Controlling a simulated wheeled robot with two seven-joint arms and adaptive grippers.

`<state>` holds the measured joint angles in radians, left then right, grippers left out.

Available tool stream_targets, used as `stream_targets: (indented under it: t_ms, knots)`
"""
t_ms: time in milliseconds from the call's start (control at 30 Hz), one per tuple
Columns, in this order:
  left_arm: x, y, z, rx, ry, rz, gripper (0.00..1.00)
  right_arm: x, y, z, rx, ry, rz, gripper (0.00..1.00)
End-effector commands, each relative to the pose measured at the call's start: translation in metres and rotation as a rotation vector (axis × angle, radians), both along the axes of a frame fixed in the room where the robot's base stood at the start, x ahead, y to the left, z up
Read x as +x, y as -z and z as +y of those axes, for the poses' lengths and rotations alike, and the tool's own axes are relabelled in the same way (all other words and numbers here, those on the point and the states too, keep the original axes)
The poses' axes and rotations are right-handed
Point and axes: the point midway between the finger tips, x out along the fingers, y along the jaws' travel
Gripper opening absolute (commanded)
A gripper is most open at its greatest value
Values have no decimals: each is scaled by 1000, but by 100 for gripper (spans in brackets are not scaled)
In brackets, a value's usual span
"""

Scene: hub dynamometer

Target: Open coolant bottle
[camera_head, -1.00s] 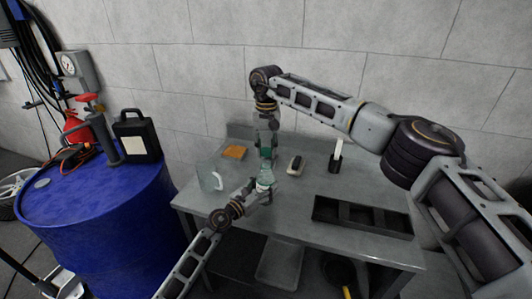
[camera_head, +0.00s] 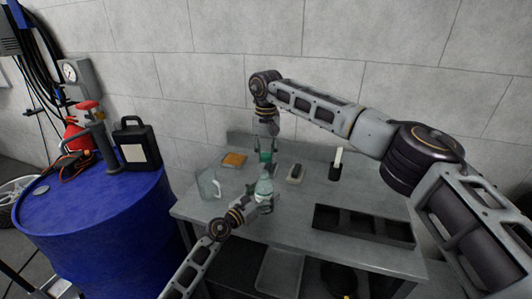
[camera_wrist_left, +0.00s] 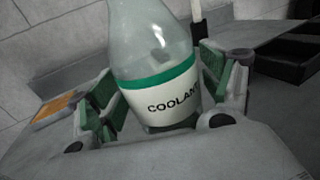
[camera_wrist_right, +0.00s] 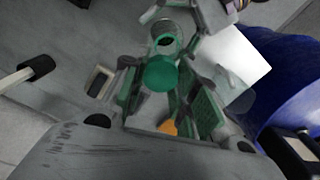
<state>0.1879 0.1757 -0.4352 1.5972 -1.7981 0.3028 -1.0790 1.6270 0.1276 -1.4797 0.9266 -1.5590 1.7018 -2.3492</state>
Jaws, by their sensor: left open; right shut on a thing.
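The clear coolant bottle (camera_head: 263,188) with a green-banded white label stands roughly upright at the workbench's front. In the left wrist view the bottle (camera_wrist_left: 160,75) is between the spread fingers of my left gripper (camera_wrist_left: 150,95), which is open around it. The bottle's top is cut off there. My right gripper (camera_head: 265,158) is above the bottle, shut on the green cap (camera_wrist_right: 160,73). In the right wrist view the cap is apart from the bottle's open mouth (camera_wrist_right: 166,43). Whether the bottle's base touches the bench is hard to tell.
The grey workbench (camera_head: 190,207) carries a clear jug (camera_head: 208,184), an orange pad (camera_head: 234,160), a small dark-topped block (camera_head: 296,173), a black holder with a white stick (camera_head: 336,165) and a black tray (camera_head: 362,227). A blue drum (camera_head: 95,220) stands left.

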Motion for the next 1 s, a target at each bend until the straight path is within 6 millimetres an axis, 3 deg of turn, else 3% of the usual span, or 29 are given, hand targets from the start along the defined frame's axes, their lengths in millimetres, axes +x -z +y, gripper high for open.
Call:
stream_targets:
  t_ms: [367, 1000]
  knots:
    - [-13, 0, 11, 0, -1, 0, 80, 0, 0, 0, 0, 0, 0, 0]
    - [-66, -1, 55, 2, -1, -1, 80, 0, 0, 0, 0, 0, 0, 0]
